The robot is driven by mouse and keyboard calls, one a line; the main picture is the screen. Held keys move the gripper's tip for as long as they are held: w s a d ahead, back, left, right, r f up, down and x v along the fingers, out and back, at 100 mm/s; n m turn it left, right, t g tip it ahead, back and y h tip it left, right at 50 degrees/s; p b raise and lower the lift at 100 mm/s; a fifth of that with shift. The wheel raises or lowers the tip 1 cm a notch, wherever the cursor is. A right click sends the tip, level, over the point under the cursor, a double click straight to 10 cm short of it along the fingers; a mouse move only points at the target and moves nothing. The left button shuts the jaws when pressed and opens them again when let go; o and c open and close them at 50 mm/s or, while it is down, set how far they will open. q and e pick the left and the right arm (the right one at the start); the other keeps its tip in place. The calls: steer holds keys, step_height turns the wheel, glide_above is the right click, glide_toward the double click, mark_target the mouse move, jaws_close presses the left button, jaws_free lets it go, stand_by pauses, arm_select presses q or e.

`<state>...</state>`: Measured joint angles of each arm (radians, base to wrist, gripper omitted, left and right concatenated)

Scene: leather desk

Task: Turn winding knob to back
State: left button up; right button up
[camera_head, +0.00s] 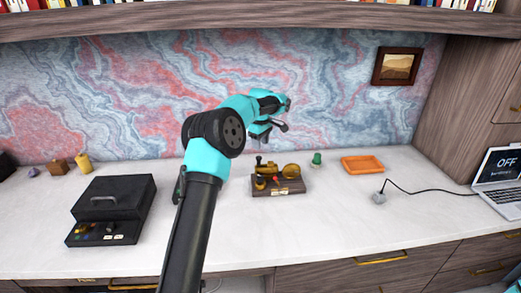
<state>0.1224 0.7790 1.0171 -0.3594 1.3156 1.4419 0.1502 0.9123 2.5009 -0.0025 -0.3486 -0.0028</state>
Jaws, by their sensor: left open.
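A small brass device on a dark wooden base (290,188) stands on the white desktop near the middle. It has a rounded golden body (291,171), a dark upright knob or post at its left, and a small red part in front. Which of these is the winding knob is too small to tell. My left gripper (284,115) is open and empty. In the picture it shows above and behind the device, against the marbled wall, apart from it. My right gripper is not in view.
A black box with a handle (112,198) stands at left. A green piece (317,158), an orange tray (362,165), a grey corded item (379,198) and a laptop (500,178) are at right. The desktop in front of the device is clear.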

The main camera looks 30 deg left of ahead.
mark_target(260, 177)
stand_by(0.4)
arm_select(q)
steer(key=m, duration=3)
steer(key=shift+f, duration=0.3)
step_height(260, 177, down, 17)
steer(key=shift+f, duration=0.2)
